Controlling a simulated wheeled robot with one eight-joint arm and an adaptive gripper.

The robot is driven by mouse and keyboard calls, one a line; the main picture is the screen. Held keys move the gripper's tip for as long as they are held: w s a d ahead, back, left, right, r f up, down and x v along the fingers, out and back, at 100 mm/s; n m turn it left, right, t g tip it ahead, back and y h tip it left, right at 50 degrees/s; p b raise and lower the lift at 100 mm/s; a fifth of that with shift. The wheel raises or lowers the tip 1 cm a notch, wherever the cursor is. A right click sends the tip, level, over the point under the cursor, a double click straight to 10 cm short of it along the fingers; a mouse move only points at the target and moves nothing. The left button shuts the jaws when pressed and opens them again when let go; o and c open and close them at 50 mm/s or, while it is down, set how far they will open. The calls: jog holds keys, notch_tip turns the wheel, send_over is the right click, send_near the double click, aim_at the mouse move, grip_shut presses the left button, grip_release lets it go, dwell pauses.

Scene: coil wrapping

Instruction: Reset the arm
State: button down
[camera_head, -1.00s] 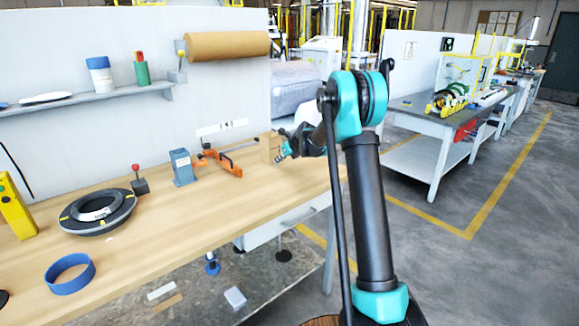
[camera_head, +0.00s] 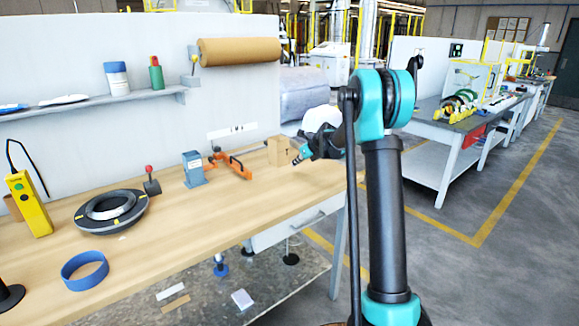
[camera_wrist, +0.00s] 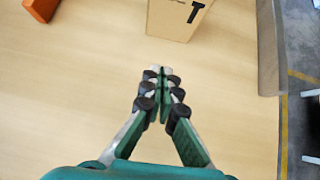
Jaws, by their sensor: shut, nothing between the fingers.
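My gripper (camera_head: 297,157) shows in the head view above the right part of the wooden table, in front of a cardboard box (camera_head: 279,150). In the wrist view my gripper (camera_wrist: 160,72) has its fingertips together with nothing between them. It points toward the bare tabletop, just short of the box (camera_wrist: 178,18). I cannot tell its exact height above the table. My arm is folded, with its elbow raised at the right.
On the table (camera_head: 200,225) stand a blue-grey block (camera_head: 194,169), an orange clamp (camera_head: 236,166), a dark coil ring (camera_head: 110,212), a blue ring (camera_head: 85,270) and a yellow device (camera_head: 29,203). A brown paper roll (camera_head: 239,51) hangs on the wall. Open floor lies at the right.

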jog(key=v, duration=0.6)
jog(key=s+n, duration=0.2)
jog(key=s, duration=0.1)
jog(key=s+n, duration=0.2)
jog(key=s, duration=0.1)
jog(key=s+d+n+h, duration=0.1)
jog(key=s, duration=0.3)
jog(key=shift+d+f+n+g, duration=0.1)
jog(key=shift+f+n+g, duration=0.2)
jog(key=shift+n, duration=0.1)
jog(key=s+d+f+n+h, duration=0.1)
jog(key=s+f+n, duration=0.3)
jog(key=s, duration=0.9)
jog(key=s+d+f+n+g+h, duration=0.1)
jog(key=s+d+f+n, duration=0.3)
jog(key=s+n, duration=0.7)
jog(key=s+d+f+n+g+h, duration=0.1)
jog(key=s+f+n, duration=0.3)
jog(key=s, duration=1)
jog(key=d+n+h, duration=0.1)
jog(key=n, duration=0.2)
jog(key=shift+s+d+h, duration=0.25)
jog(key=shift+s+h, duration=0.05)
jog(key=shift+s, duration=0.05)
jog(key=shift+f, duration=0.15)
